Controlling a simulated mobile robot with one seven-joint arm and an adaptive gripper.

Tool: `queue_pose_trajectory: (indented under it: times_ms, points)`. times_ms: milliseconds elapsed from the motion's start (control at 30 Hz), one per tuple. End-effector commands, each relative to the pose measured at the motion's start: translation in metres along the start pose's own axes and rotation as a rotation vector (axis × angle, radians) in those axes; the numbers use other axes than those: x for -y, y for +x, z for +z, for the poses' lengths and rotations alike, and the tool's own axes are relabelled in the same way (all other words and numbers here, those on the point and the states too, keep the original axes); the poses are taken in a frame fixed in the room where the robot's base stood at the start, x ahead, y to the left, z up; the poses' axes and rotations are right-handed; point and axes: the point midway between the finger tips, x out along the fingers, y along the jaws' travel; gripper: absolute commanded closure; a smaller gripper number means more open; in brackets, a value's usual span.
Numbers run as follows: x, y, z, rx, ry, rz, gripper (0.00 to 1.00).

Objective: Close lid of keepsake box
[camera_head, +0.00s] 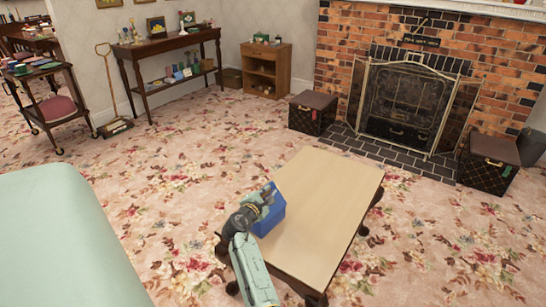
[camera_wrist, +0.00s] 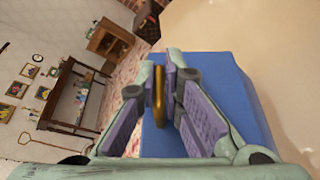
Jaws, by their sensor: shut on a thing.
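The blue keepsake box (camera_head: 272,214) sits at the left edge of the low wooden table. It also fills the middle of the wrist view (camera_wrist: 228,85), behind my fingers. My gripper (camera_head: 262,198) is at the box's left side in the head view. In the wrist view my gripper (camera_wrist: 170,75) has its fingertips close together, with a thin curved gold piece (camera_wrist: 158,97) between them, apparently a handle against the blue surface. My arm and fingers hide part of the box. I cannot tell how far the lid is open.
The pale tabletop (camera_head: 330,200) is bare to the right of the box. A mint-green couch-like surface (camera_head: 60,240) fills the lower left. Two brown trunks (camera_head: 312,112) (camera_head: 489,163) flank the fireplace screen (camera_head: 405,105). Open floral carpet lies around the table.

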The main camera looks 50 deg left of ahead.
Motion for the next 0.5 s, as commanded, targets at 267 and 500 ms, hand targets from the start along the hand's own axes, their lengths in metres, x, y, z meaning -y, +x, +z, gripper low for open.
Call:
queue_pose_trajectory:
  times_ms: [267,500]
  points:
    - [0.006,0.004,-0.018,-0.012,-0.101,-0.053,1.00]
    - [0.009,0.005,-0.024,-0.014,-0.137,-0.072,1.00]
